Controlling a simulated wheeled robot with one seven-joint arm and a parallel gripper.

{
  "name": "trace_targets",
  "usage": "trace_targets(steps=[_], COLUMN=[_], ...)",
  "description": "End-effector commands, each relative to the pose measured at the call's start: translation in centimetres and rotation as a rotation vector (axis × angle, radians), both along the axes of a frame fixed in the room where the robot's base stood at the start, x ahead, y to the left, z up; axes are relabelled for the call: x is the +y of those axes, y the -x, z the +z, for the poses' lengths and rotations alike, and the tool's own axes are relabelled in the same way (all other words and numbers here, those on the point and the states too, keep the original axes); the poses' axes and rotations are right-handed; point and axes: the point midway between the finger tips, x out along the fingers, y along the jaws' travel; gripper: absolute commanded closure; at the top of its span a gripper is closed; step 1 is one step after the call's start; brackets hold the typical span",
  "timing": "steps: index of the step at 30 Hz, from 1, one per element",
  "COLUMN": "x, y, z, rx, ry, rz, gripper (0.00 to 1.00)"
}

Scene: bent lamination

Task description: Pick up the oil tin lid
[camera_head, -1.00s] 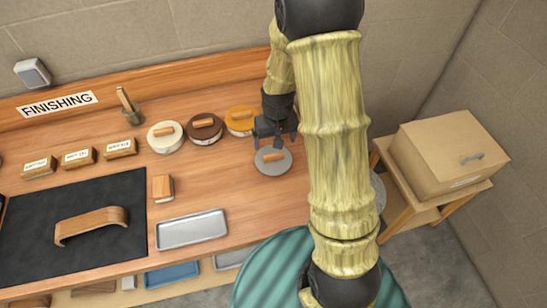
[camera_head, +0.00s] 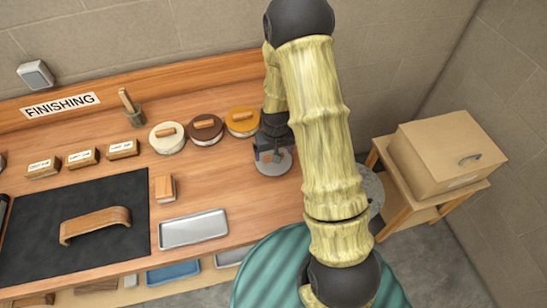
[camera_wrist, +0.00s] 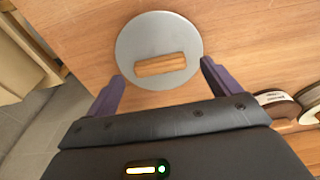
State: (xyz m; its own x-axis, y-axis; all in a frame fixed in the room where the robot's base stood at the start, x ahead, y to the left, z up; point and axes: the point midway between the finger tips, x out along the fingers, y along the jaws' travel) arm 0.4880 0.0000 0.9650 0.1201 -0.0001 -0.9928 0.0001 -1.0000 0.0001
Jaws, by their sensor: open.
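A round grey lid (camera_head: 273,168) with a wooden bar handle lies on the bench near its right end. In the wrist view the lid (camera_wrist: 150,32) shows whole, with its handle (camera_wrist: 160,64) running nearly left to right. My gripper (camera_wrist: 161,76) is open, its two purple fingers apart on either side of the lid's near part, with nothing between them gripped. In the head view my gripper (camera_head: 271,153) is over the lid and hides part of it. The remaining height above the handle is hard to tell.
Cream (camera_head: 167,138), dark brown (camera_head: 206,130) and amber (camera_head: 242,121) lidded tins stand left of the gripper. A metal tray (camera_head: 193,229), a wooden block (camera_head: 164,189) and a black mat (camera_head: 30,255) with a bent wood piece (camera_head: 95,224) lie further left. A cardboard box (camera_head: 447,155) stands right.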

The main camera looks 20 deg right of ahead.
Motion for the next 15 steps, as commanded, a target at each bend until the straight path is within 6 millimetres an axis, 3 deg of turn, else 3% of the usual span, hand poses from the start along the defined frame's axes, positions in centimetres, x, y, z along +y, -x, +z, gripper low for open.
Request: trace_targets(steps=[6,15], x=[0.0,0.0], y=[-0.2,-0.3], z=[-1.9,-2.1], rx=[0.002,-0.001], ry=[0.000,0.000], rz=[0.000,0.000], gripper=[0.11,0.11])
